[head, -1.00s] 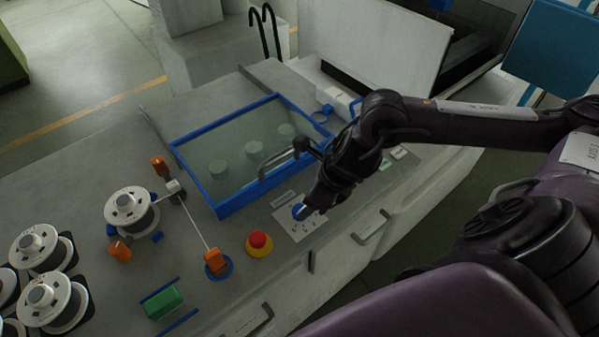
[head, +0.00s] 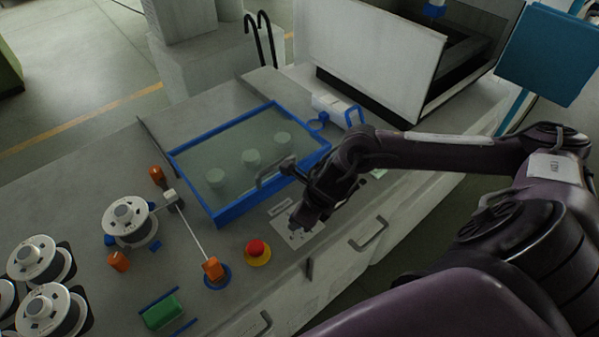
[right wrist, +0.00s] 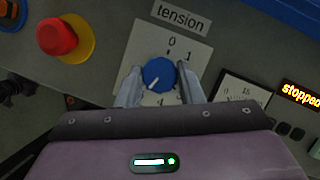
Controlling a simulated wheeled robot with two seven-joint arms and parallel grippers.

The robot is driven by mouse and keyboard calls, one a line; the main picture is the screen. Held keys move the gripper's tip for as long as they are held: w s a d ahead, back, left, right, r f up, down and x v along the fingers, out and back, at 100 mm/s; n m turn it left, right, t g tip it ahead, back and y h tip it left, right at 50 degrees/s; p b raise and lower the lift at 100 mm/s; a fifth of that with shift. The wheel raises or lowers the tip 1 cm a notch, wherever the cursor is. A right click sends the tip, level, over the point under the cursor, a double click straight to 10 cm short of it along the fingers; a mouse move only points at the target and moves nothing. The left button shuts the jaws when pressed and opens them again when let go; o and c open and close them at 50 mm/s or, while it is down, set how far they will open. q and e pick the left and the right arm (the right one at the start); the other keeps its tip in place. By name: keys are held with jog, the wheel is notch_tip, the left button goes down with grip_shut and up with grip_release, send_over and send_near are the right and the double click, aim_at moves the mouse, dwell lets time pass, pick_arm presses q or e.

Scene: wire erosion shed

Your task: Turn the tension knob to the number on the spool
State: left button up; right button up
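The blue tension knob (right wrist: 159,73) sits on a white dial plate (right wrist: 187,48) below a "tension" label. Its white pointer line points down and left in the right wrist view. The numerals 0, 1 and 4 show; others are hidden by my fingers. My right gripper (right wrist: 158,80) is open, one finger on each side of the knob, with a small gap visible at the left finger. In the head view my right gripper (head: 306,217) hides the knob. A white spool (head: 127,216) is mounted at the left of the bench; its number is too small to read. My left gripper is out of view.
A red emergency button (head: 257,248) on a yellow base is close left of the dial. A blue-framed glass lid (head: 236,210) with a handle lies behind. More spools (head: 40,258) stand at far left. A display (right wrist: 299,95) reads "stopped".

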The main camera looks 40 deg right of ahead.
jog(key=shift+c, duration=0.8)
jog(key=shift+m, duration=0.6)
jog(key=shift+a+r+m+t+h, duration=0.15)
jog(key=shift+m+t+h, duration=0.15)
jog(key=shift+m+h, duration=0.55)
jog(key=m+p, duration=0.2)
jog(key=m, duration=0.1)
jog(key=shift+h, duration=0.35)
jog(key=shift+m+h+p, duration=0.3)
jog(key=shift+m+p, duration=0.5)
jog(key=shift+m, duration=0.15)
